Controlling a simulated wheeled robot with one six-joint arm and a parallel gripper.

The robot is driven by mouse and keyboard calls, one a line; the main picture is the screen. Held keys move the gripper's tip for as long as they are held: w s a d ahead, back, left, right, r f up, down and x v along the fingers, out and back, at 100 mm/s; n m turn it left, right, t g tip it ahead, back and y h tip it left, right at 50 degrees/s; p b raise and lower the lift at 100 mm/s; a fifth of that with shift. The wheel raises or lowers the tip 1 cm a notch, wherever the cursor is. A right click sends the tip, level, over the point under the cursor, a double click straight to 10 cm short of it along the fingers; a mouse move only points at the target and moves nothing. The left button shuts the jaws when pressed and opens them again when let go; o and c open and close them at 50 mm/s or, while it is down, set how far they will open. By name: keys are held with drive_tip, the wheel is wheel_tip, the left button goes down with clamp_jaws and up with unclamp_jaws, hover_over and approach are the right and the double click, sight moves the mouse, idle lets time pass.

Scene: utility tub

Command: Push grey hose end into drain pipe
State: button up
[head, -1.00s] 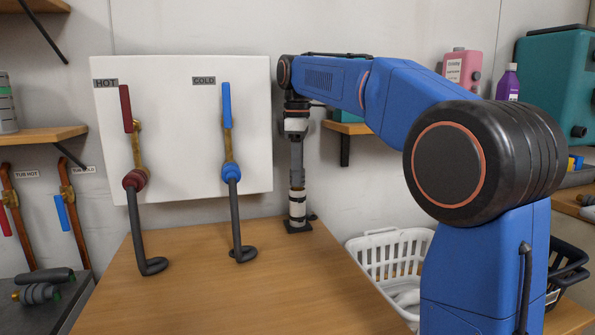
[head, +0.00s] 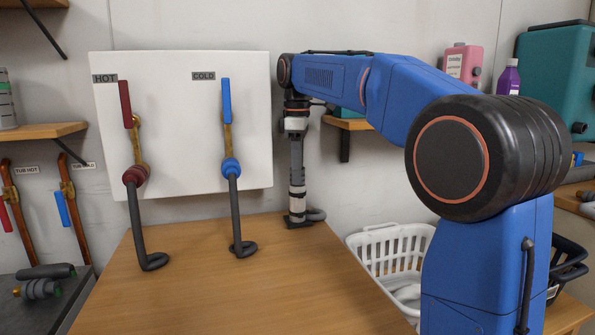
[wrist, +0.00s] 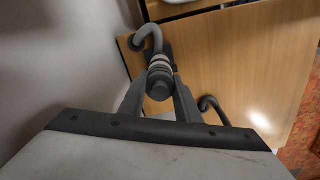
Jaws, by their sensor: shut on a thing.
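My gripper (wrist: 160,72) points down at the back right corner of the wooden bench. Its fingers are shut on the grey hose end (wrist: 159,65), a ribbed cuff with pale rings. From there the grey hose (wrist: 149,34) bends round to a dark ring at the bench top. In the head view part of the hose bend (head: 317,214) shows beside a black base. The pale-banded upright section (head: 297,200) stands in line below my wrist. The mouth of the drain pipe is not clearly visible, so I cannot tell how the hose end sits against it.
The bench top (head: 230,295) is mostly clear. The hot hose (head: 137,225) and cold hose (head: 235,215) hang from their taps and curl onto it. A white panel (head: 185,155) stands behind. A white basket (head: 375,245) lies to the right, beyond the bench edge.

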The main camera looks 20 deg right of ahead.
drive_tip(key=shift+f, duration=0.1)
drive_tip(key=o, duration=1.1)
